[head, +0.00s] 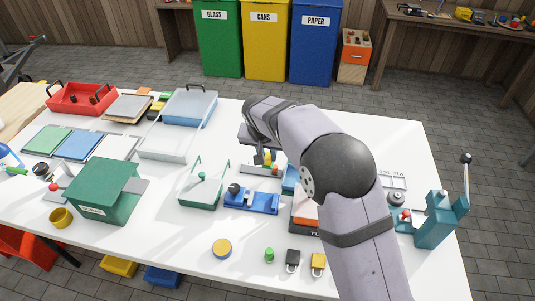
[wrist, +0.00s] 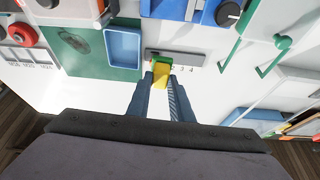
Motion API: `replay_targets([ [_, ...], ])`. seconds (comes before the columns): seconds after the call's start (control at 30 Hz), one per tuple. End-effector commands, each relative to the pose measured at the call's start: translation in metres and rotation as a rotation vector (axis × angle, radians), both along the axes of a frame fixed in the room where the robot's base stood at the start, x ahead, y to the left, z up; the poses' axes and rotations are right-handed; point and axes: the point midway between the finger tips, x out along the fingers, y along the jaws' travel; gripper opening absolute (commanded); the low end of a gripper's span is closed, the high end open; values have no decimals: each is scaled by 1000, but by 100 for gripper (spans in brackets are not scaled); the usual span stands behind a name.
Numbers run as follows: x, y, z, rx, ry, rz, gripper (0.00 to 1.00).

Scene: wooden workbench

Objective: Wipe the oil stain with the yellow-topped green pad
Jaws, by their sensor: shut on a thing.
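My gripper (wrist: 162,76) is shut on the yellow-topped green pad (wrist: 161,69). The pad also shows as a small yellow and green patch in the head view (head: 269,156). It is at a grey numbered strip (wrist: 190,60); I cannot tell whether it touches the strip. The oil stain is a dark smear (wrist: 90,42) on a dark green board (wrist: 110,74), up and left of the pad in the wrist view. My arm hides the stain in the head view.
A blue tray (wrist: 123,48) lies on the board between stain and pad. A blue fixture (head: 252,201) and a green-handled tray (head: 201,205) stand near the strip. A teal lever press (head: 440,218) is at the right.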

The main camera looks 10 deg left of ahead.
Motion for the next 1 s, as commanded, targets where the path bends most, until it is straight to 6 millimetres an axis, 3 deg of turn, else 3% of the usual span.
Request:
replay_targets([
  [0.17,9,-18,2,0,0,-34,2],
  [0.27,18,-40,1,0,1,-75,2],
  [0.47,37,-111,-11,-1,4,-200,2],
  [0.8,59,-252,-36,-1,1,-467,2],
  [1.0,59,-313,-47,-1,1,-642,2],
])
